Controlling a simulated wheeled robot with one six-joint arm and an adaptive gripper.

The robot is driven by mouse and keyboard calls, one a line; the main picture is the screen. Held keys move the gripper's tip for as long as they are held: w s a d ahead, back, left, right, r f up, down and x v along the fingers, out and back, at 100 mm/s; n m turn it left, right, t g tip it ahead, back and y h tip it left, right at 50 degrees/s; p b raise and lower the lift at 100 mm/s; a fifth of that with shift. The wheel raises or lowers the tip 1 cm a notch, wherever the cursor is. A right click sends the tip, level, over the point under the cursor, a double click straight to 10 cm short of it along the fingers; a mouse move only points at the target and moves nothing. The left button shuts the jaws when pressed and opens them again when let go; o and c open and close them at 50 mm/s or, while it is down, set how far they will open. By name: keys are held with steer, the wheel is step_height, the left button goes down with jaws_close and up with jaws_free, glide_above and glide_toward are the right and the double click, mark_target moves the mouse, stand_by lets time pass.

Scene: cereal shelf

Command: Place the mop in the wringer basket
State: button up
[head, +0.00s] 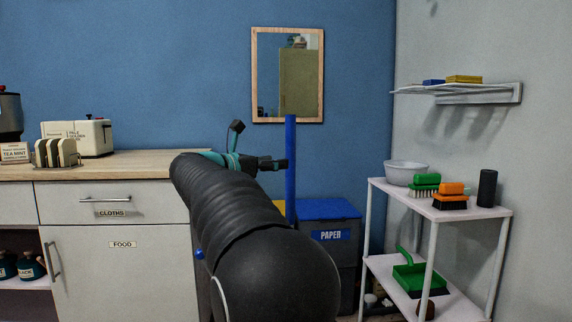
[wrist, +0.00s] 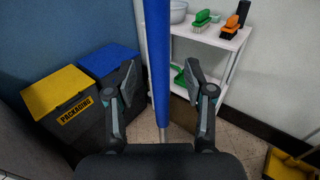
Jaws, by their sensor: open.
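The mop shows as an upright blue handle (head: 291,165) in the head view, just beyond the end of my arm. In the wrist view the handle (wrist: 157,55) runs down through the middle, with a thin grey section below the blue. My gripper (head: 260,146) is open; in the wrist view (wrist: 161,82) its fingers stand on either side of the handle, with gaps visible. The mop head is hidden behind my gripper and arm. A yellow container (wrist: 288,165), possibly the wringer bucket, is partly visible at the lower right of the wrist view; its basket cannot be made out.
Blue-lidded (head: 328,209) and yellow-lidded (wrist: 58,92) bins stand left of the handle in the wrist view. A white shelf cart (head: 440,212) with brushes and a bowl stands at the right. A counter (head: 120,166) is at the left. Floor shows between cart and yellow container.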

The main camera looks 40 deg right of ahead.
steer(key=shift+s+a+r, duration=0.1)
steer(key=shift+s+a, duration=0.1)
steer(key=shift+a, duration=1.15)
steer(key=shift+s+a, duration=0.15)
steer(key=shift+a, duration=1.2)
steer(key=w+a+r+n+t+y, duration=0.1)
steer(key=a+r+n+t+y, duration=0.15)
steer(key=a+n+t, duration=0.4)
steer(key=w+a+r+n+t+y, duration=0.1)
steer(key=a+r+n+t+y, duration=0.15)
steer(key=n+t, duration=0.75)
steer(key=s+a+f+n+y, duration=0.3)
steer(key=a+f+n+y, duration=0.3)
steer(key=a+n+y, duration=0.8)
steer(key=s+a+f+n+g, duration=0.4)
steer(key=s+f+n+g, duration=0.2)
steer(key=s+f+n, duration=0.6)
steer(key=s+d+f+n+g+h, duration=0.1)
steer(key=s+f+n+g, duration=0.6)
steer(key=s+f, duration=0.8)
step_height(320, 180, down, 4)
steer(key=d+n, duration=0.1)
steer(key=n, duration=0.2)
steer(key=shift+s+d+h, duration=0.2)
steer(key=shift+s+h, duration=0.1)
steer(key=shift+s, duration=0.1)
